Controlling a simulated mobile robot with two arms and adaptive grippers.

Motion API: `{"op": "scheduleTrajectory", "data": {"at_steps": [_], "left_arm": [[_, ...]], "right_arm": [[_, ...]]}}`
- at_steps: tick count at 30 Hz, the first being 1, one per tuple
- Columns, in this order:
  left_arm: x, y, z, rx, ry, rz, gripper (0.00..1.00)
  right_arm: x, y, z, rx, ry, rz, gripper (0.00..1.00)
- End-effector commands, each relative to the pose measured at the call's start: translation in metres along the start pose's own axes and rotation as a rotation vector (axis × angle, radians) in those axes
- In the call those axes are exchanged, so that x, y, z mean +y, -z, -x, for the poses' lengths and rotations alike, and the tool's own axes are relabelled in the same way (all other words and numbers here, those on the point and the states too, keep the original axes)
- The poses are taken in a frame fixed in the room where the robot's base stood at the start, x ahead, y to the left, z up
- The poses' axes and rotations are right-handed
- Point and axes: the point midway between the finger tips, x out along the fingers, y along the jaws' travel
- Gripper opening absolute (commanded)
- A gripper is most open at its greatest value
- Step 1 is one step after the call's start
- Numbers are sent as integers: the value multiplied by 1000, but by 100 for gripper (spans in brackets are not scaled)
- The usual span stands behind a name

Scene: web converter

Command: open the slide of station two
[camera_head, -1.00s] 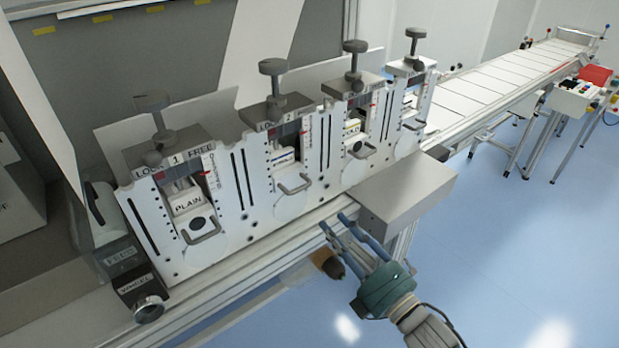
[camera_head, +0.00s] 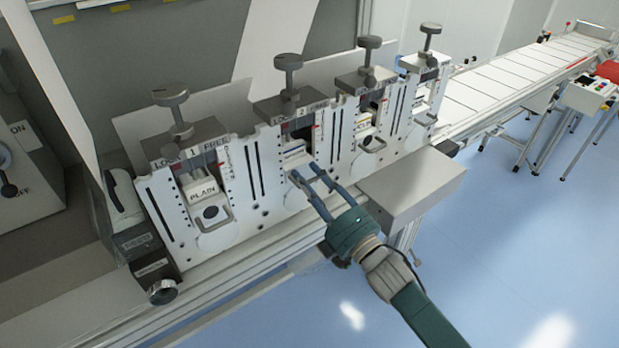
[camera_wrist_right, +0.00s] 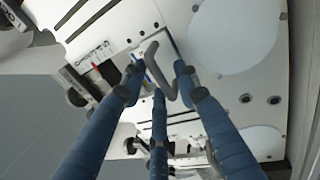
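Station two (camera_head: 296,118) is the second white plate from the left, under a dark knob and a block marked 2. Its slide (camera_head: 294,155) sits in the plate's window, with the handle largely hidden behind my right gripper (camera_head: 305,174) in the head view. In the right wrist view, the grey U-shaped handle (camera_wrist_right: 152,52) shows between the spread blue fingers of my right gripper (camera_wrist_right: 156,78). The fingers are open around or just in front of the handle; contact cannot be told. My left gripper is not in view.
Station one (camera_head: 205,195), with a slide marked PLAIN, stands at left. Two more stations (camera_head: 372,125) stand at right. A grey box (camera_head: 410,187) juts from the rail just right of my right gripper. A conveyor (camera_head: 500,85) runs to the back right.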

Motion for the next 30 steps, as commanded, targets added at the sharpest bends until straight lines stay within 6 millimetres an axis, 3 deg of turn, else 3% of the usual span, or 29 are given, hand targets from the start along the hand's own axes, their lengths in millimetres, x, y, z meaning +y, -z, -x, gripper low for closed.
{"op": "scheduleTrajectory", "data": {"at_steps": [6, 11, 22, 30], "left_arm": [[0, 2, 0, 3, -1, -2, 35], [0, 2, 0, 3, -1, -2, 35], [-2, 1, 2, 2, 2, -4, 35], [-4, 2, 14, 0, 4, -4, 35]], "right_arm": [[-1, 0, 0, 0, 1, 0, 29], [-1, 0, 0, -1, 1, 0, 0], [0, -1, 7, -1, 4, 0, 0], [8, 0, 49, -2, 10, 0, 0]]}}
